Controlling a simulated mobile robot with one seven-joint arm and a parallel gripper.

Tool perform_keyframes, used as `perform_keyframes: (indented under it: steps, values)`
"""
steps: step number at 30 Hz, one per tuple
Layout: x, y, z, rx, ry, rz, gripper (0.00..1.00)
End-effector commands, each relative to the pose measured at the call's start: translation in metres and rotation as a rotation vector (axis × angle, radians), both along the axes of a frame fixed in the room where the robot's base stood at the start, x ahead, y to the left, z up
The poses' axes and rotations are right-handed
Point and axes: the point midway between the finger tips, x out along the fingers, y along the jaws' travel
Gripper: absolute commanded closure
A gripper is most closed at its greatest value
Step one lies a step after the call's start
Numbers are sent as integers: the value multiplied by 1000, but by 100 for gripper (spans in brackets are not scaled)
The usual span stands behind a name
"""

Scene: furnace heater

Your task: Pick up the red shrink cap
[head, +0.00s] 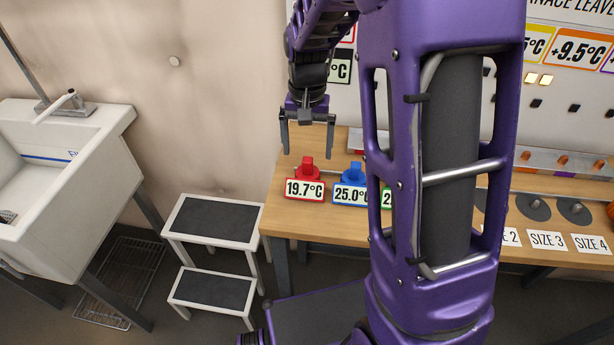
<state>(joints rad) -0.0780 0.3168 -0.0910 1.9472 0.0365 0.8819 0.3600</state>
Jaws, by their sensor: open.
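A red cap-like piece (306,168) stands on the wooden table (310,228) near its left end, behind a red-framed tag reading 19.7°C (305,189). I take it to be the red shrink cap. My gripper (307,150) is open and empty, pointing down. In the picture its fingertips are just above the red piece, one to each side. I cannot tell the exact height or depth between them. The lower part of the red piece is hidden by its tag.
A blue piece (355,173) with a 25.0°C tag stands close to the right. A green-framed tag (387,198) is partly hidden by my arm. Dark discs (533,207) with size labels lie further right. A white step stool (212,220) and sink (75,190) stand left.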

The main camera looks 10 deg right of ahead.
Motion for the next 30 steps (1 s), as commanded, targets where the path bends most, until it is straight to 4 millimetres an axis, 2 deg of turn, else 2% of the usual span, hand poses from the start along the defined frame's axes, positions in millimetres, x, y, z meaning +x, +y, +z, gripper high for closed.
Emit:
perform_keyframes:
  steps: [1, 3, 11, 21, 30]
  values:
    - [0, 0, -12, 0, 3, -1, 0]
    - [0, 0, -23, 0, 2, -1, 0]
    - [1, 0, -42, 1, -1, -1, 0]
    - [5, -2, -87, 0, -1, -1, 0]
    - [5, -1, -90, 0, -2, -1, 2]
